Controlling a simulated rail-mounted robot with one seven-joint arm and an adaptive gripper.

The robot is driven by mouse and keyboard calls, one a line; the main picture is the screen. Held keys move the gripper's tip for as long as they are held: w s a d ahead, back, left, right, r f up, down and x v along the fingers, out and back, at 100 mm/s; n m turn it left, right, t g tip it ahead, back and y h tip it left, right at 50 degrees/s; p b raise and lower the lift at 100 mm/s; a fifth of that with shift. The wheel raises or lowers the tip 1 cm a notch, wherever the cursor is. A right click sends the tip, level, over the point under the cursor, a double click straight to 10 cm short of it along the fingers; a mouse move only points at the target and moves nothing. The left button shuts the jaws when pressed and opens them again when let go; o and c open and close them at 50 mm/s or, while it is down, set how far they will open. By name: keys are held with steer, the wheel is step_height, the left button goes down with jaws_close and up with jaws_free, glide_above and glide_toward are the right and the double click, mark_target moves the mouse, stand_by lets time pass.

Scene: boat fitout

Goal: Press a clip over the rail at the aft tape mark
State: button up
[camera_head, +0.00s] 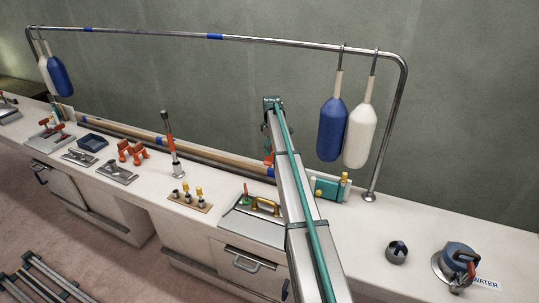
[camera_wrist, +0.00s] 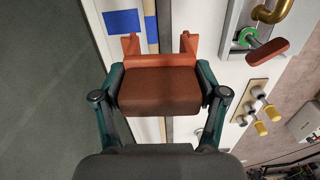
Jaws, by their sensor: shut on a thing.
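My gripper (camera_wrist: 160,82) is shut on an orange-red clip (camera_wrist: 158,95) with two prongs pointing away from the palm. In the head view my arm hides most of the gripper; a bit of orange shows beside the arm (camera_head: 268,158). In the wrist view, a wooden strip with a blue band (camera_wrist: 151,32) and a dark bar run beyond the prongs, and a blue patch (camera_wrist: 122,22) lies left of them. The clip looks apart from these, but the gap is hard to judge. The metal rail (camera_head: 290,43) overhead carries blue tape marks (camera_head: 215,36). Which mark is aft I cannot tell.
Orange clips (camera_head: 131,152) lie on the white counter (camera_head: 330,235). Blue and white fenders (camera_head: 333,130) hang from the rail at right.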

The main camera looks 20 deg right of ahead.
steer(key=shift+f, duration=0.1)
steer(key=shift+f, duration=0.1)
steer(key=shift+f+b, duration=1.7)
steer(key=shift+f, duration=2.9)
steer(key=shift+f+b, duration=0.45)
steer(key=shift+f, duration=0.9)
steer(key=o, duration=1.2)
steer(key=shift+f, duration=0.1)
steer(key=shift+o, duration=0.7)
